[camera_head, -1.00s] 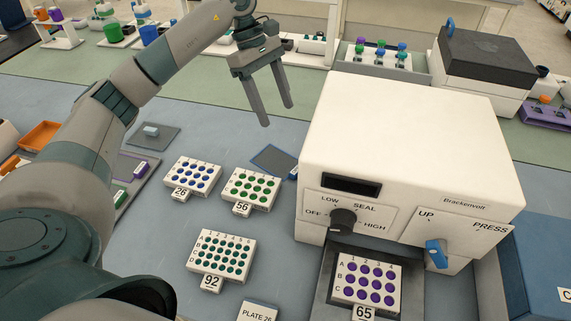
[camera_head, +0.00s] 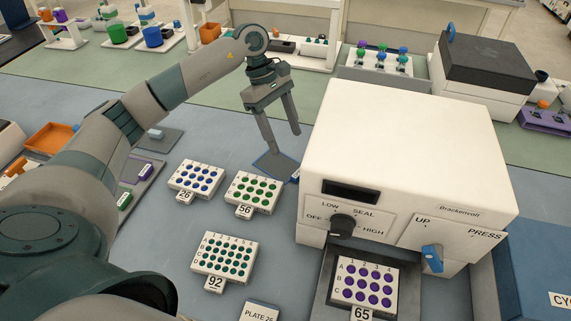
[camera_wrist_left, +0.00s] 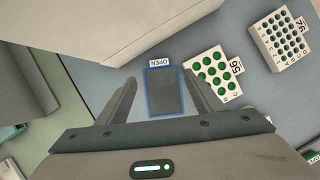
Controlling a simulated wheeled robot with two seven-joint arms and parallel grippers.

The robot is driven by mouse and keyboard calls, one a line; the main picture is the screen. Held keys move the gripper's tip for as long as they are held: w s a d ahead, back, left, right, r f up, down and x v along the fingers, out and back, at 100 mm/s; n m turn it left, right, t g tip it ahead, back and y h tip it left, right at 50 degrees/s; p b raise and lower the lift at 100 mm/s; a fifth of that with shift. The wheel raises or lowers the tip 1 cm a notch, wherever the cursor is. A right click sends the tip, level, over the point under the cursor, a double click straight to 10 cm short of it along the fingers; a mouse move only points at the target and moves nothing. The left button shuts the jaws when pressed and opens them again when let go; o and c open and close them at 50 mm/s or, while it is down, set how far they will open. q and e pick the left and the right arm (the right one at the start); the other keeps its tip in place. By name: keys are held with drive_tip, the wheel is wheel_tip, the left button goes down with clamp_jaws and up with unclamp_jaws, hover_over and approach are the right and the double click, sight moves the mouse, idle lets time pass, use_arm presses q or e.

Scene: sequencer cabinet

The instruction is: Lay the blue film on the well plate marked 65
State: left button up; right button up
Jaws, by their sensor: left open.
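The blue-edged film (camera_head: 273,166) lies flat on the bench, left of the white sealer. It also shows in the left wrist view (camera_wrist_left: 164,92), between the fingers, with a tab reading OPEN (camera_wrist_left: 160,62). My left gripper (camera_head: 283,142) is open and empty, pointing down above the film; its fingers look apart from it. The well plate marked 65 (camera_head: 365,283), with purple wells, sits in the sealer's tray (camera_head: 322,283) at the front. My right gripper is not in view.
The white sealer (camera_head: 410,140) stands right of the film, with a knob (camera_head: 343,222) and blue lever (camera_head: 432,257). Plates 26 (camera_head: 196,179), 56 (camera_head: 253,190) and 92 (camera_head: 224,256) stand left and in front. Bare bench lies between them and the sealer.

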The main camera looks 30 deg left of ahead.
sight(296, 171)
use_arm(q)
drive_tip(key=p+x, duration=0.1)
drive_tip(key=x, duration=0.3)
drive_tip(key=shift+p, duration=0.3)
drive_tip(key=shift+d+f, duration=0.25)
drive_tip(key=shift+f, duration=0.5)
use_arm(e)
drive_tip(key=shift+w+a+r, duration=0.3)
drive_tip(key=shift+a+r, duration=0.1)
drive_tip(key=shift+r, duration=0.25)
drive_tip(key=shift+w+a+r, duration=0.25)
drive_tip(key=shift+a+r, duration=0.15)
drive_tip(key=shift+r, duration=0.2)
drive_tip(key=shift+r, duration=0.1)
use_arm(q)
drive_tip(key=shift+p+x, duration=0.85)
drive_tip(key=shift+p, duration=0.3)
drive_tip(key=p+x, duration=0.1)
drive_tip(key=x, duration=0.2)
drive_tip(key=shift+d+p, duration=0.1)
drive_tip(key=shift+p, duration=0.2)
drive_tip(key=shift+f, duration=0.25)
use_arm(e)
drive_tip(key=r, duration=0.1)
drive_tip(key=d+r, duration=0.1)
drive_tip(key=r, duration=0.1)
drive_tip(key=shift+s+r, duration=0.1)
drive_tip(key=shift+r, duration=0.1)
